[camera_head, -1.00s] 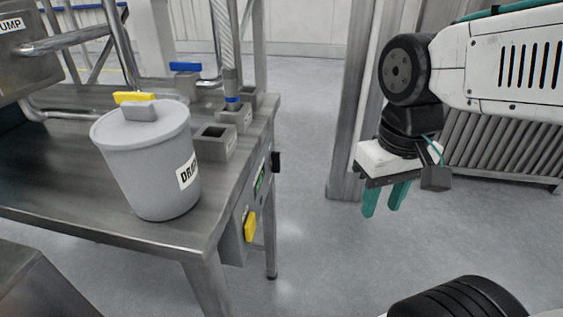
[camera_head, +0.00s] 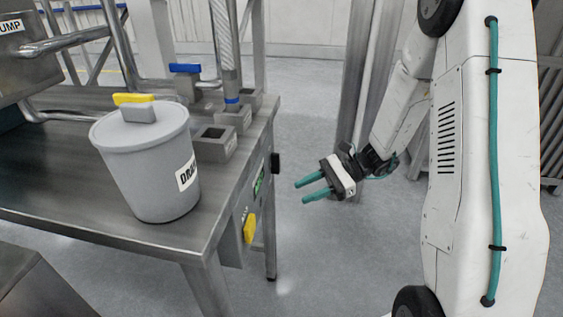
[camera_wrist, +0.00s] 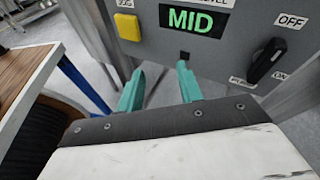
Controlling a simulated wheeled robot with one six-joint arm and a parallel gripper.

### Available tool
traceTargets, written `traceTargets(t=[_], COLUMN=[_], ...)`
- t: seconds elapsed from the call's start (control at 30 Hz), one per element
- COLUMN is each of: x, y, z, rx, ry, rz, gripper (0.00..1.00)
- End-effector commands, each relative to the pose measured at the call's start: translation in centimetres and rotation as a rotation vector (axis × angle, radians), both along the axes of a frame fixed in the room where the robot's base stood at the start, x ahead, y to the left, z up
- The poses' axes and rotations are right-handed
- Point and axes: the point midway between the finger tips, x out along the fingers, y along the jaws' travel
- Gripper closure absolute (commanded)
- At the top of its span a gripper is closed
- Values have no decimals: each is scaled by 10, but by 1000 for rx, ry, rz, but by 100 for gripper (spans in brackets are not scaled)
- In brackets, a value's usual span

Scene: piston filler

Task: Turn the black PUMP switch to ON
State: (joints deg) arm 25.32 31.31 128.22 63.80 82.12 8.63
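The black PUMP switch (camera_wrist: 265,62) is a rotary knob on the grey control panel (camera_wrist: 235,30), at the right in the wrist view. OFF is printed above it and ON below right. The knob lies slanted; I cannot tell for sure which label it points to. In the head view it shows as a small black knob (camera_head: 276,163) on the table's right side. My gripper (camera_head: 309,189) is open and empty, to the right of the panel with clear air between. In the wrist view its teal fingers (camera_wrist: 158,85) stand apart, left of and below the switch.
The panel also has a green MID display (camera_wrist: 194,20) and a yellow button (camera_wrist: 127,27). A grey DRAIN bucket (camera_head: 150,165) stands on the steel table (camera_head: 60,185). A steel post (camera_head: 362,80) rises behind my arm. The floor between table and arm is free.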

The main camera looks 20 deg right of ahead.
Motion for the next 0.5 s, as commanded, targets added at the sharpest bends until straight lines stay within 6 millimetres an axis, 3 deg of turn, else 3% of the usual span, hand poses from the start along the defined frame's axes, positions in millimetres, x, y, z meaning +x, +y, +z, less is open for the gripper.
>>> traceTargets(t=[0.03,0.17,0.3,0.5], x=[16,59,95,112], y=[-7,-25,-39,-40], z=[-13,-30,-20,-9], rx=[54,186,273,331], ry=[38,93,86,91], rz=[-82,-292,-432,-491], gripper=[64,64,64,64])
